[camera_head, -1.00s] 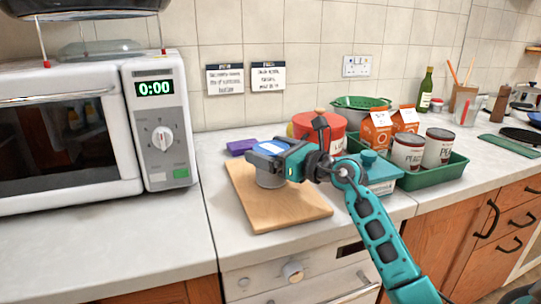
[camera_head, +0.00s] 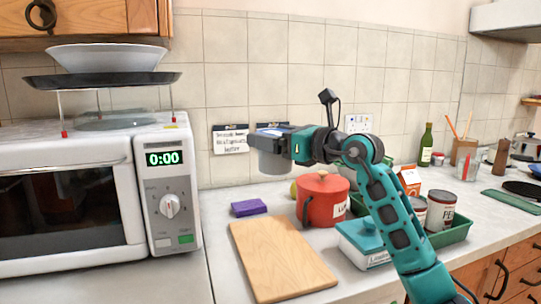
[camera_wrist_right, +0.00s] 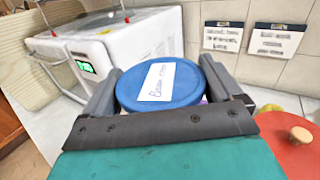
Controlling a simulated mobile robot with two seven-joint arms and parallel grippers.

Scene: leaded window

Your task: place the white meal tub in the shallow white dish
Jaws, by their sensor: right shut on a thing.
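My right gripper (camera_head: 274,140) is shut on the meal tub (camera_head: 274,162), which has a pale greyish-white body and hangs upright in the air above the counter, right of the microwave. In the right wrist view the tub's round blue lid (camera_wrist_right: 160,92) with a white handwritten label sits between the two fingers. The shallow white dish (camera_head: 108,57) is at the upper left, on a dark tray (camera_head: 100,79) raised on a rack above the microwave. The tub is right of the dish and lower, apart from it. My left gripper is not in view.
The microwave (camera_head: 168,205) stands at the left, with a wooden cabinet (camera_head: 90,18) close above the dish. A bare cutting board (camera_head: 280,260), purple sponge (camera_head: 248,207), red pot (camera_head: 322,205) and teal-lidded box (camera_head: 362,243) lie below my arm. A green tray (camera_head: 455,233) holds cans.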

